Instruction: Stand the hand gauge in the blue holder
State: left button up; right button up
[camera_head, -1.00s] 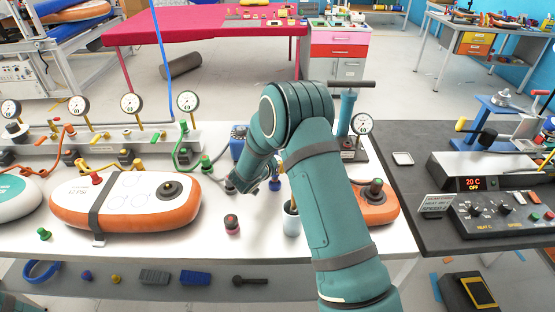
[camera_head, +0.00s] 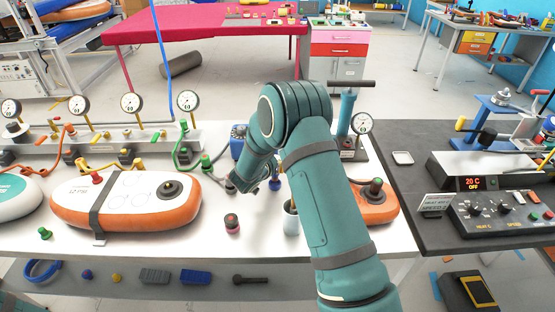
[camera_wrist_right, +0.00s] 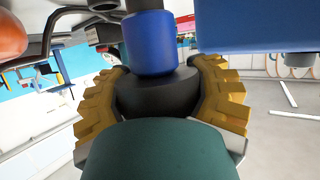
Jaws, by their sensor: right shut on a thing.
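My right arm reaches in from the lower right in the head view, and my right gripper (camera_head: 258,184) is low over the white bench, largely hidden by the wrist. In the right wrist view its yellow-padded fingers (camera_wrist_right: 160,95) are shut on a dark round body (camera_wrist_right: 158,92), which appears to be the hand gauge. A blue cylindrical part (camera_wrist_right: 150,42) adjoins it. A large blue block (camera_wrist_right: 265,25), possibly the blue holder, is close by at the upper right; contact cannot be told. A blue box (camera_head: 238,140) stands behind my wrist in the head view. My left gripper is not in view.
An orange-and-white inflatable board (camera_head: 125,200) lies at left. A small dark-and-pink cylinder (camera_head: 232,223) and a white cup (camera_head: 291,220) stand near the arm. A blue hand pump (camera_head: 346,118) and gauge rail (camera_head: 100,143) stand behind.

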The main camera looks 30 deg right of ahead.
dwell(0.3)
jog(key=shift+f+b, duration=0.7)
jog(key=shift+f, duration=0.65)
jog(key=o, duration=1.4)
jog(key=shift+o, duration=0.2)
jog(key=v, duration=1.2)
